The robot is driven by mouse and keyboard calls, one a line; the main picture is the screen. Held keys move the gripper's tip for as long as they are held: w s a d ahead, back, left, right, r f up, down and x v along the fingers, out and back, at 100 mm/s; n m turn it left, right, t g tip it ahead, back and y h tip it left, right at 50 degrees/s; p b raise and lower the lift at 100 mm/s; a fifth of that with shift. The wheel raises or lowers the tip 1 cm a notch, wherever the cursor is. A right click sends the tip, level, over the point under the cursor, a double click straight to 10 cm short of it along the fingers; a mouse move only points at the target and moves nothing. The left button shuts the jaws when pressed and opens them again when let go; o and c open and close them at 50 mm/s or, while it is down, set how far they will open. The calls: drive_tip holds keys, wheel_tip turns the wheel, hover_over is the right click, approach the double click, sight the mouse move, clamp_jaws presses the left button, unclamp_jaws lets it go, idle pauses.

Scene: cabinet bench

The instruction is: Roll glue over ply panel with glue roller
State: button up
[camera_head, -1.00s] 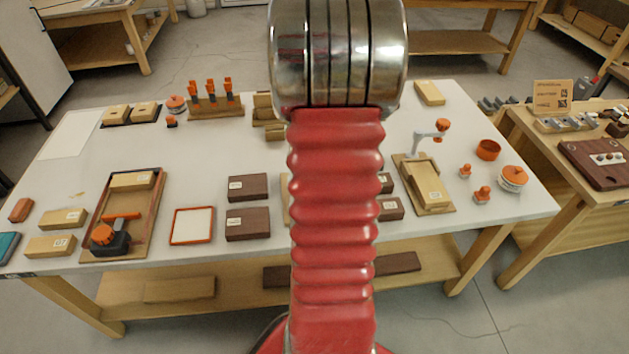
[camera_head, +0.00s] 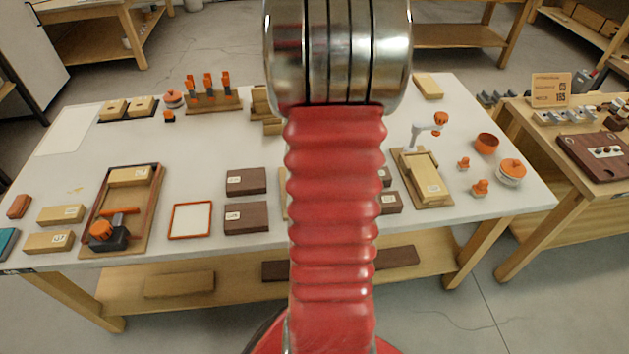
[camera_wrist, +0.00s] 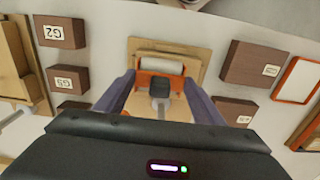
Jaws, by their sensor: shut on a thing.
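The glue roller (camera_wrist: 161,66) has a pale roller in an orange frame and a dark grey handle. In the wrist view my gripper (camera_wrist: 160,82) has its two purple-grey fingers on either side of it, shut on it. The tan ply panel (camera_wrist: 194,49) lies beyond the roller, its edges showing around it. The roller overlaps the panel in the picture; I cannot tell whether they touch. In the head view my arm hides my gripper, the roller and most of the panel.
Dark brown blocks (camera_wrist: 249,64) flank the panel on both sides. An orange-rimmed white tray (camera_head: 190,220) and a wooden tray with a black-and-orange tool (camera_head: 109,232) stand left on the white bench. A wooden fixture (camera_head: 424,176) stands right.

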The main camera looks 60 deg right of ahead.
drive_tip(key=shift+w+d, duration=0.7)
drive_tip(key=shift+d, duration=0.1)
drive_tip(key=shift+s+a+f, duration=0.1)
drive_tip(key=shift+s+a, duration=0.75)
drive_tip(key=shift+a, duration=0.1)
drive_tip(key=shift+w+d, duration=0.85)
drive_tip(key=shift+d, duration=0.1)
